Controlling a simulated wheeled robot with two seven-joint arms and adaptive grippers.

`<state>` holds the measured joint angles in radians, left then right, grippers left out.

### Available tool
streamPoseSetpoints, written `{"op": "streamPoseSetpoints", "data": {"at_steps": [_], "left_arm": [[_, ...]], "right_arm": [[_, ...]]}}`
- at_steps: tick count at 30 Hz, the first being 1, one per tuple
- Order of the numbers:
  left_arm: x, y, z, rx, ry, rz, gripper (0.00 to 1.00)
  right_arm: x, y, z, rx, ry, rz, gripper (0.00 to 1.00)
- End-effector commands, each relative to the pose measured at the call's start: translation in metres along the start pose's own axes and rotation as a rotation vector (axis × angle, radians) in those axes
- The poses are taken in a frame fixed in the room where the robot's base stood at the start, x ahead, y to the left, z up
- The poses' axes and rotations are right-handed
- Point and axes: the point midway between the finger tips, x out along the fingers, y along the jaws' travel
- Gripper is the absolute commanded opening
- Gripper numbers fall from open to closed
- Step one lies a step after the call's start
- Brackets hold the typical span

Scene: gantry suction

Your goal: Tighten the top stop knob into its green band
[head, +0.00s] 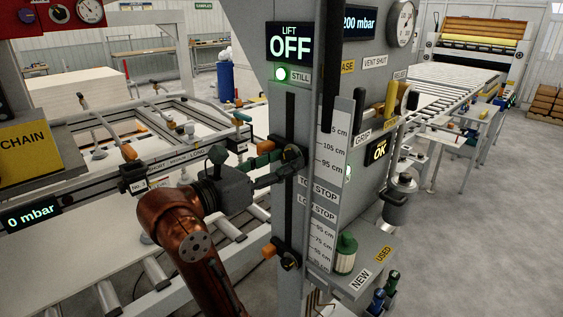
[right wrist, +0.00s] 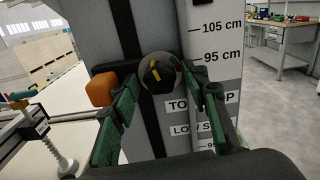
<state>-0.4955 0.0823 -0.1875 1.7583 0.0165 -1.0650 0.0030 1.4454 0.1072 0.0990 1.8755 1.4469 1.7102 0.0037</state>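The top stop knob (head: 291,154) is a round black knob on the front of the grey column, beside the orange block of the stop. In the right wrist view the knob (right wrist: 160,73) faces me, with a tilted yellow mark on it. My right gripper (head: 287,162) has its green fingers on both sides of the knob; in the right wrist view the fingertips (right wrist: 160,78) meet its left and right edges. I cannot make out the green band. My left gripper is not in view.
The low stop (head: 289,262) sits lower on the same slotted column (head: 255,60). A scale plate (head: 330,150) stands to the right of the slot. The lift display (head: 290,42) reads OFF. A shelf (head: 365,258) with a green-and-white container (head: 346,254) juts out at lower right.

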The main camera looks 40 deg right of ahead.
Motion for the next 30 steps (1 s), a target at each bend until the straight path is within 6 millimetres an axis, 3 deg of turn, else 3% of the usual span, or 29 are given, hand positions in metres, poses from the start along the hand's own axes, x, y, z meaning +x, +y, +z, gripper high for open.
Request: {"op": "streamPoseSetpoints", "data": {"at_steps": [15, 23, 30], "left_arm": [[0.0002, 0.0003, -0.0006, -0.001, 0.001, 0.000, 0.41], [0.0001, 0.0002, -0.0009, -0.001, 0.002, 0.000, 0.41], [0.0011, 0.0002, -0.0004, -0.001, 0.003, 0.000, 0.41]], "right_arm": [[-0.0002, 0.0005, -0.0004, -0.001, 0.000, 0.000, 0.04], [-0.0004, 0.0007, -0.0004, 0.025, 0.000, 0.001, 0.04], [-0.0007, 0.0009, -0.0003, 0.147, 0.000, 0.002, 0.04]]}}
